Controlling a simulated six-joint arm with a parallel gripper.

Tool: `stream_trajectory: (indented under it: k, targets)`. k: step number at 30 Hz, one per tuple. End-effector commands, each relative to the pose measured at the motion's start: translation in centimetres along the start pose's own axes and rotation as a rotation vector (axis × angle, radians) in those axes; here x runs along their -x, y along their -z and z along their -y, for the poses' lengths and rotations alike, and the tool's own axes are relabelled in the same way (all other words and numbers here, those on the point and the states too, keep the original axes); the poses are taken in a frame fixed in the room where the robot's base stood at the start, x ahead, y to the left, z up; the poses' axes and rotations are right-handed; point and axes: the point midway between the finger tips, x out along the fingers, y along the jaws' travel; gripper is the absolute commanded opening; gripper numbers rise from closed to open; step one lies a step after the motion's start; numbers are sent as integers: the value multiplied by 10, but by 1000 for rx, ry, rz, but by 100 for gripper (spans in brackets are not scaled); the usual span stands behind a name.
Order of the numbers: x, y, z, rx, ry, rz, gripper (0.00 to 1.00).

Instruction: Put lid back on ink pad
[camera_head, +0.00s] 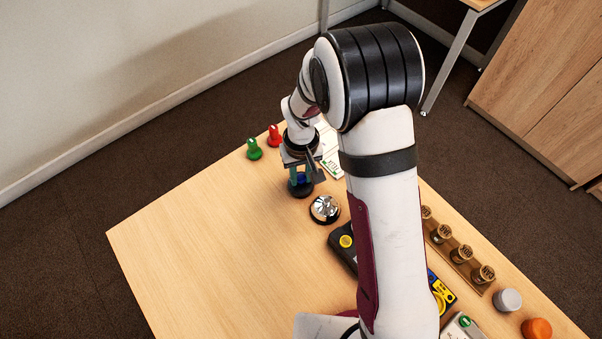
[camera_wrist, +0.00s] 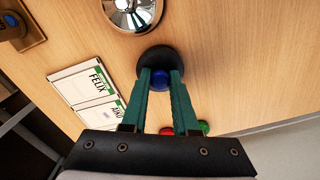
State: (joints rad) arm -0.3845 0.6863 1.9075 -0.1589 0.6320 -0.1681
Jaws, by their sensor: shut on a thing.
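My gripper (camera_wrist: 161,78) points down at the far part of the table, with its green fingers shut on a blue knob (camera_wrist: 161,82). The knob sits at the middle of a round black piece (camera_wrist: 148,64), which looks like the ink pad or its lid. In the head view the black piece (camera_head: 300,191) shows under my gripper (camera_head: 300,180), at or just above the table. I cannot tell whether lid and pad are two separate pieces here, or whether the black piece touches the table. The fingers hide part of it.
A silver bell (camera_head: 324,208) stands close by. A green piece (camera_head: 254,149) and a red piece (camera_head: 274,136) stand near the far edge. Name cards (camera_wrist: 87,88) lie beside. A rack of stamps (camera_head: 460,254) and a dark case (camera_head: 343,245) are at right. The left table is clear.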

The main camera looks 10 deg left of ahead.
Motion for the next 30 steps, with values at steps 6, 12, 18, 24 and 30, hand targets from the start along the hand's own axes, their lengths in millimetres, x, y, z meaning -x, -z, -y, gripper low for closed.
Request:
stream_trajectory:
  k: [6,12,18,24,30]
  targets:
    - [-3,0,0,0,0,0,0]
    - [-3,0,0,0,0,0,0]
    - [-3,0,0,0,0,0,0]
    - [-3,0,0,0,0,0,0]
    - [-3,0,0,0,0,0,53]
